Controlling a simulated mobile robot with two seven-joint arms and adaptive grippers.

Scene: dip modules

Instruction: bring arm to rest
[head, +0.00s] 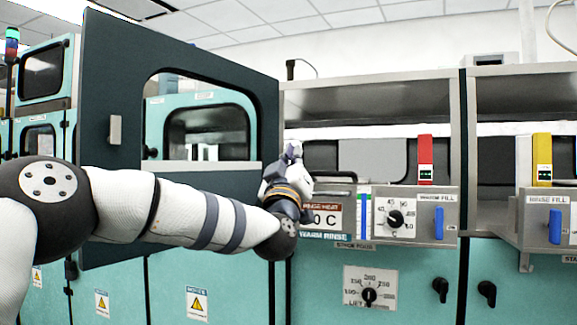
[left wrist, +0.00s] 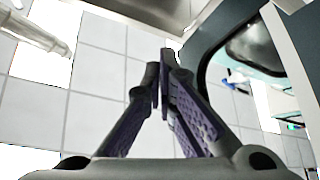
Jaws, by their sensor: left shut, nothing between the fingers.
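My left arm comes in from the left in the head view and reaches across to the middle. My left gripper (head: 293,152) points upward in front of the machine, near the right edge of the open dark door (head: 200,60). In the left wrist view the two fingers of my left gripper (left wrist: 166,70) meet at their tips, with nothing between them. Behind them are ceiling tiles and the dark-framed door window. My right gripper is in neither view.
A warm rinse panel (head: 327,237) is partly hidden by my left wrist. To its right are a dial (head: 396,219), a red lever (head: 425,160), a yellow lever (head: 542,160) and blue handles. Teal cabinets with warning labels stand below.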

